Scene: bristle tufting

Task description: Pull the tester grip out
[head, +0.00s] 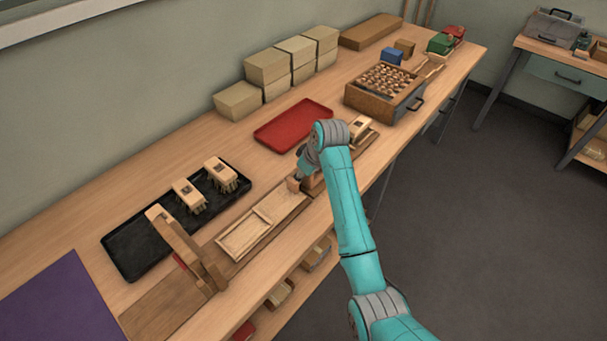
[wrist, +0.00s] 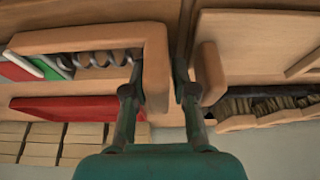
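A wooden tester, seen in part in the wrist view (wrist: 155,70), has a bar along the top left and an upright end part. A short rounded wooden piece to its right, seemingly the tester grip (wrist: 209,72), stands just beyond my right finger; it shows small in the head view (head: 293,185). My gripper (wrist: 161,85) is down at the tester. Its two fingers stand apart, with the upright end part showing between them. The right finger overlaps the edge of the grip. I cannot tell whether either finger presses on wood. In the head view my arm hides most of the tester.
A flat wooden framed tray (head: 232,243) lies left of my gripper. A wooden bracket (head: 188,245) rises near the front left.

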